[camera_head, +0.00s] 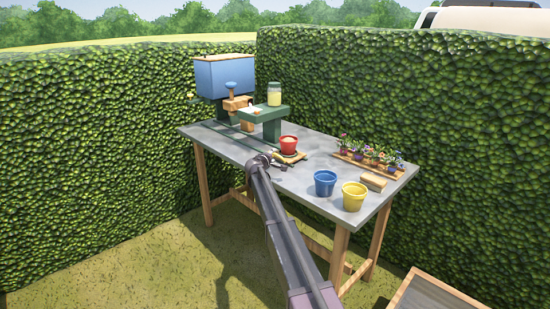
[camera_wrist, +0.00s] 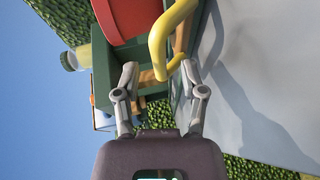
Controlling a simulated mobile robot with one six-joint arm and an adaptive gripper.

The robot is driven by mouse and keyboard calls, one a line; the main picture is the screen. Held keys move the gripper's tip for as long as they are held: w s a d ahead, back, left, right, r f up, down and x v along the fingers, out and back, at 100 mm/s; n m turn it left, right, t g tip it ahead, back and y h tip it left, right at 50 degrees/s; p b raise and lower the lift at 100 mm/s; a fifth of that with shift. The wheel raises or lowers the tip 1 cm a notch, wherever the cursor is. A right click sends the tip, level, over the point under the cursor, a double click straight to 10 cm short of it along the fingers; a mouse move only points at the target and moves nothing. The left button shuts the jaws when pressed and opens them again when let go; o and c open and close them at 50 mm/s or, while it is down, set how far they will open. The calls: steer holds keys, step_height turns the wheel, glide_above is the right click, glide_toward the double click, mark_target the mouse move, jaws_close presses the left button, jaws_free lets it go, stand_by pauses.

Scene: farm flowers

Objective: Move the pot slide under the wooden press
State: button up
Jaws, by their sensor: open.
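The pot slide (camera_head: 297,157) is a small wooden plate on the table, with a red pot (camera_head: 289,143) of light content standing on it. In the wrist view the red pot (camera_wrist: 128,14) shows large at the top, and a curved yellow handle (camera_wrist: 160,40) hangs down in front of it. My gripper (camera_wrist: 160,72) is open, with the handle's lower end between or just ahead of its fingertips; contact is unclear. In the head view my gripper (camera_head: 277,163) is at the slide's front edge. The wooden press (camera_head: 238,104) stands farther back left, under a blue knob.
Dark rails (camera_head: 228,134) run along the grey table (camera_head: 330,165). A green stand (camera_head: 268,114) bears a jar (camera_head: 274,94) beside the press. A blue pot (camera_head: 325,183), yellow pot (camera_head: 354,196), wooden block (camera_head: 374,182) and flower tray (camera_head: 365,161) occupy the right side.

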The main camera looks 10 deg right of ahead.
steer(key=shift+x, duration=1.45)
steer(key=shift+a, duration=0.1)
jaws_close()
